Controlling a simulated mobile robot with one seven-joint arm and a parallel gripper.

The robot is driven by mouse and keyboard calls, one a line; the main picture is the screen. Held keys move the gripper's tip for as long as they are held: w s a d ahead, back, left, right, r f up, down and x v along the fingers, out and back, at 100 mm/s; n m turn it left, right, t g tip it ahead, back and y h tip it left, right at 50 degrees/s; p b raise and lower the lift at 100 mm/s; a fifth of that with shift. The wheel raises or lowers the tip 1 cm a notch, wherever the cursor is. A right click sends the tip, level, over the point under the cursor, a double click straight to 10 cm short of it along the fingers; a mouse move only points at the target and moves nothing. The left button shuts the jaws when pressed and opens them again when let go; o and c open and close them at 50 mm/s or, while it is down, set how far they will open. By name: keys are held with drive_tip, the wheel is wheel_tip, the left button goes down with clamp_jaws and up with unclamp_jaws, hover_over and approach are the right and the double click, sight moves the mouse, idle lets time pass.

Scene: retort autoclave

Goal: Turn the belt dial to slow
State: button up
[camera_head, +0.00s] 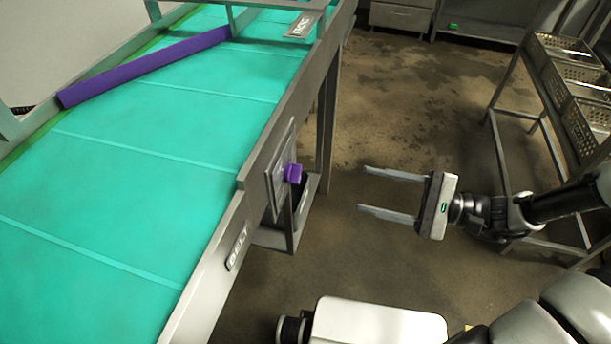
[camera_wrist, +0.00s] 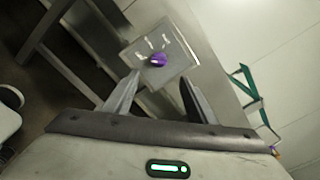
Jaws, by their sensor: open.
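The belt dial is a purple knob (camera_head: 293,173) on a grey plate (camera_head: 279,170) fixed to the side of the conveyor frame. In the wrist view the purple knob (camera_wrist: 158,59) sits on its plate (camera_wrist: 160,72) beyond my fingertips, with light marks around it too small to read. My gripper (camera_head: 361,190) is open and empty, to the right of the knob and pointing at it, with a clear gap between. It also shows in the wrist view (camera_wrist: 160,78), the knob lying roughly between and beyond the two fingers.
The teal conveyor belt (camera_head: 150,140) fills the left, with a purple diverter bar (camera_head: 145,68) across it. A "BELT" label (camera_head: 237,248) is on its side rail. A rack with perforated metal trays (camera_head: 560,85) stands at right. The floor between is open.

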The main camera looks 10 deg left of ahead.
sight(300, 175)
drive_tip(key=a, duration=0.5)
drive_tip(key=a+b, duration=0.1)
drive_tip(key=a, duration=0.3)
drive_tip(key=w+a, duration=0.1)
drive_tip(key=a, duration=0.4)
drive_tip(key=shift+a+b, duration=0.3)
drive_tip(key=shift+a, duration=0.05)
drive_tip(key=c, duration=1.1)
